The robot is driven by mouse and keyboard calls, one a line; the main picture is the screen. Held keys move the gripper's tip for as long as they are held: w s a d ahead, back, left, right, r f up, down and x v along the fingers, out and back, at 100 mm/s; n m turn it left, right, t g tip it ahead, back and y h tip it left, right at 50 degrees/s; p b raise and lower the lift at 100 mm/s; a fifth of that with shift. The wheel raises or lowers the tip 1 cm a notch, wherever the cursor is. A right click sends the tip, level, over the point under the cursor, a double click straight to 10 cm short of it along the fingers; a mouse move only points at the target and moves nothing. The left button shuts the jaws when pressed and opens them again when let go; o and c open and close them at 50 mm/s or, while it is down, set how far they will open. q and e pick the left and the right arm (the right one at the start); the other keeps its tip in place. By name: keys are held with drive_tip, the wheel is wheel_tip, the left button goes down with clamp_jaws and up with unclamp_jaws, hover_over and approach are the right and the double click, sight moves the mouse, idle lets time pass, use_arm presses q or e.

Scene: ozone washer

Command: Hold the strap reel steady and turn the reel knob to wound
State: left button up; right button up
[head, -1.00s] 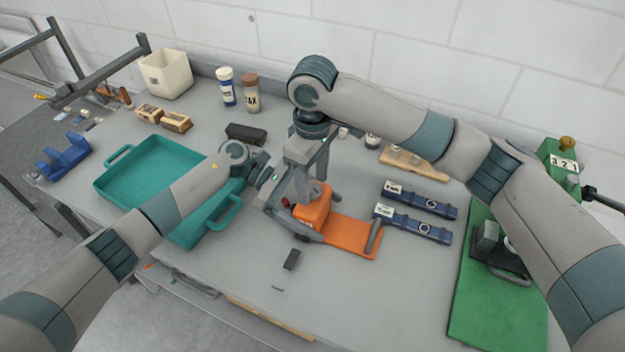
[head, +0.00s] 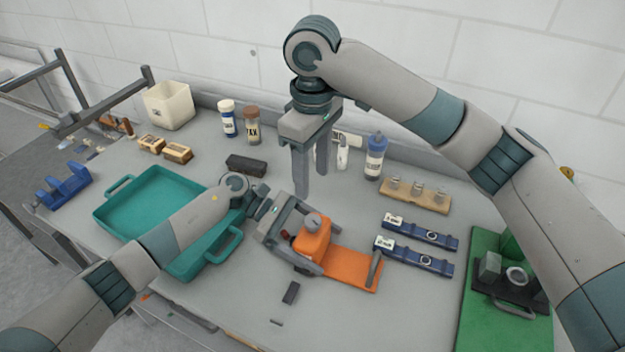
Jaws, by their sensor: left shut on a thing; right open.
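The strap reel (head: 313,245) is an orange block on a flat orange base plate (head: 352,266) on the bench, with a grey bar at its right end. The grey round reel knob (head: 312,223) sits on top of the block. My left gripper (head: 293,244) is shut on the strap reel from the left, its fingers along the block's sides. My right gripper (head: 312,190) is above and behind the reel, fingers pointing down, open and empty, clear of the knob. Whether the knob reads wound is too small to tell.
A teal tray (head: 117,212) lies left of the reel. Two blue level-like bars (head: 415,257) lie to the right, near a green mat (head: 487,325). A blue-capped bottle (head: 375,160) and a wooden block with pegs (head: 413,197) stand behind. A small dark piece (head: 291,293) lies in front.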

idle(0.3)
use_arm(q)
drive_tip(key=o, duration=1.3)
drive_tip(key=shift+a, duration=0.1)
drive_tip(key=v, duration=1.1)
drive_tip(key=shift+w+a+r, duration=0.15)
drive_tip(key=shift+w+a, duration=0.05)
drive_tip(key=shift+a, duration=0.15)
